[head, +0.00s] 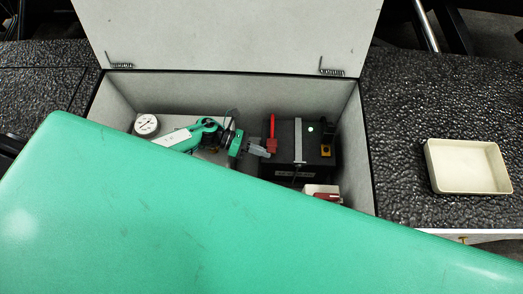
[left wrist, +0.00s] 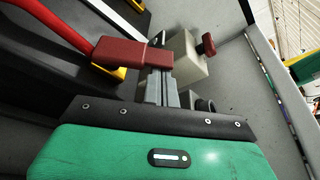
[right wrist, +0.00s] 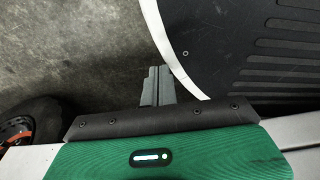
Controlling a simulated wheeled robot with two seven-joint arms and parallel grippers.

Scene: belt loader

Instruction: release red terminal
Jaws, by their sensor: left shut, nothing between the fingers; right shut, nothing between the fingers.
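The red terminal clamp (head: 271,145) with its red cable sits on the left part of the black battery (head: 295,172) in the open compartment. In the left wrist view the clamp (left wrist: 130,54) lies right at my left fingertips; I cannot tell whether they touch. My left gripper (head: 262,152) is shut and empty, reaching in from the left beside the clamp. It also shows in the left wrist view (left wrist: 158,82). My right gripper (right wrist: 157,85) is shut and empty above the floor, outside the head view.
The lid (head: 225,35) stands open behind the compartment. A white box with a red knob (head: 323,192) sits in front of the battery. A round gauge (head: 146,125) is at the left. A cream tray (head: 467,192) stands on the dark textured surface at right. A green panel hides the foreground.

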